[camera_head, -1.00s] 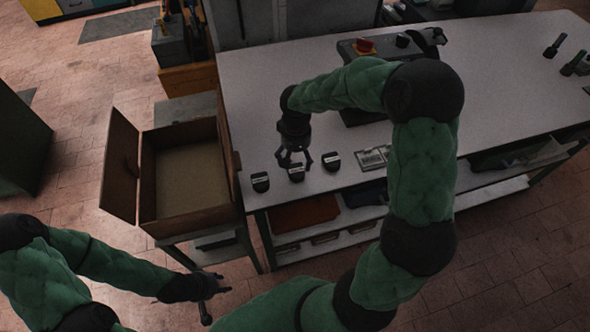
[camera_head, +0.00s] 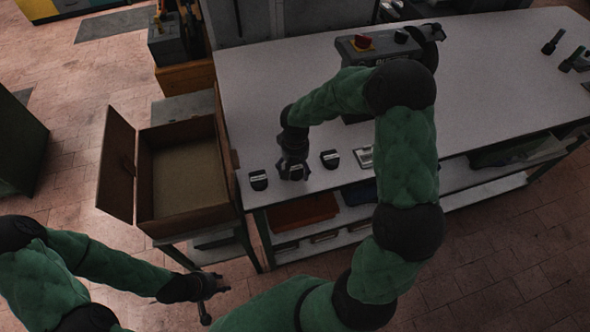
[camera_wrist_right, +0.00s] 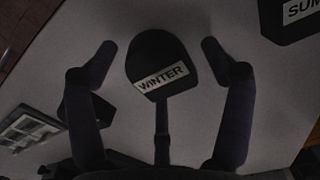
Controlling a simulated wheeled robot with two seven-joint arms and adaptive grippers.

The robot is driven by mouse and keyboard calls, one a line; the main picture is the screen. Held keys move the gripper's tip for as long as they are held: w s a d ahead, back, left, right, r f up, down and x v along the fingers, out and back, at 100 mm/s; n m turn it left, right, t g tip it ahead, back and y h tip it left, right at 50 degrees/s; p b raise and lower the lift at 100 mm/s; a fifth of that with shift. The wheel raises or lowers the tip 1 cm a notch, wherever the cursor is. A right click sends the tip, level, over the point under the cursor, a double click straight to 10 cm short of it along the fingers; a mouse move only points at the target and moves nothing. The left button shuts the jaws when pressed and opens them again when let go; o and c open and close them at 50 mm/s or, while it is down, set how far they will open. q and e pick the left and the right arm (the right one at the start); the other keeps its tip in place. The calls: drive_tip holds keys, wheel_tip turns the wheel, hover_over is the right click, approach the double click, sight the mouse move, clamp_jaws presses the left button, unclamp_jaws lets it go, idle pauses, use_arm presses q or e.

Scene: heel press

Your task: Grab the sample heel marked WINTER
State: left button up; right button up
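The WINTER heel (camera_wrist_right: 157,58) is a dark block with a rounded end and a white label, seen in the right wrist view. It is the middle of three heels on the workbench (camera_head: 470,100). My right gripper (camera_wrist_right: 158,47) is open, with a finger on either side of the heel and a visible gap to each. A third finger shows below the label; I cannot tell whether it touches. In the head view my right gripper (camera_head: 293,172) largely hides this heel. My left gripper (camera_head: 213,291) is open and empty, low beside the box stand.
A heel whose label begins SUM (camera_wrist_right: 288,18) stands on one side, and another dark heel (camera_head: 330,159) on the other. A small label plate (camera_head: 364,157) lies farther right. An open wooden box (camera_head: 188,218) stands left of the bench. A machine with a red knob (camera_head: 362,43) is behind.

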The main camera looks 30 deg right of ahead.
drive_tip(key=c, duration=0.9)
